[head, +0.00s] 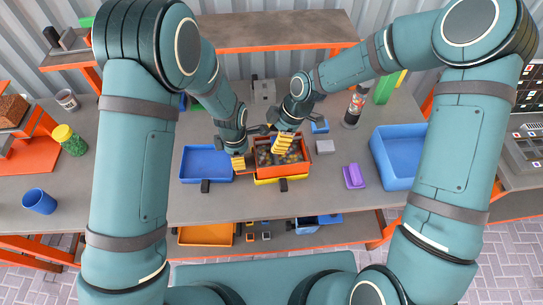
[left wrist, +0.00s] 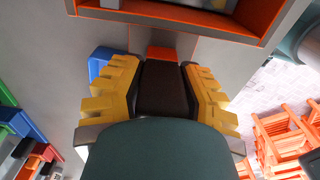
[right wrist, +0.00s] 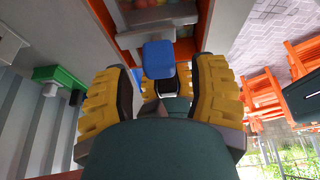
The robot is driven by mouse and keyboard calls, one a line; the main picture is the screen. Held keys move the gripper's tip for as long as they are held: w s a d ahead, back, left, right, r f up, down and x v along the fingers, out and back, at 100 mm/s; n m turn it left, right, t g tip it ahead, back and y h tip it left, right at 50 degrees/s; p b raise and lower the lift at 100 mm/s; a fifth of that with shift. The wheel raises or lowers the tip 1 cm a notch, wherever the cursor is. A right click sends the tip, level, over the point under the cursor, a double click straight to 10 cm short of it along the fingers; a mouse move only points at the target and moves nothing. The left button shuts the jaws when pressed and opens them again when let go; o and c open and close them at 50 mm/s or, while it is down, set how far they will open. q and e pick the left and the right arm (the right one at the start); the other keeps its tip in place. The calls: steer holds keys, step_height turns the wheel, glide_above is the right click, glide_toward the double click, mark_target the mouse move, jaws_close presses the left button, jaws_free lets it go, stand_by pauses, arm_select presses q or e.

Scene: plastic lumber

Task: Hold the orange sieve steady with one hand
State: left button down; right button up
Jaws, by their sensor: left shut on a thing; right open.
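The orange sieve (head: 262,172) sits over a yellow tray (head: 265,181) at the middle of the bench, with mixed pieces inside. My left gripper (head: 238,163) is at its left side. In the left wrist view its yellow fingers are closed around a dark handle (left wrist: 165,90) with an orange end toward the sieve (left wrist: 205,22). My right gripper (head: 283,143) is over the sieve with its fingers apart. In the right wrist view a blue piece (right wrist: 160,55) shows between and beyond the fingers; whether they touch it I cannot tell. The sieve's far side is partly hidden by my right arm.
A blue tray (head: 207,150) lies just left of the sieve. A purple item (head: 354,176) and a grey block (head: 325,147) lie to the right, before a large blue bin (head: 402,165). A dark bottle (head: 355,106) stands behind.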

arm_select(q)
steer(key=shift+f, duration=0.1)
arm_select(e)
steer(key=shift+r, duration=2.7)
arm_select(q)
steer(key=c, duration=0.6)
jaws_free()
step_height(320, 180, up, 7)
steer(key=shift+r, duration=0.15)
steer(key=shift+r+p, duration=1.5)
steer(key=shift+r, duration=0.75)
arm_select(e)
steer(key=shift+r, duration=1.5)
arm_select(q)
steer(key=shift+r, duration=1.2)
arm_select(e)
steer(key=shift+f, duration=0.1)
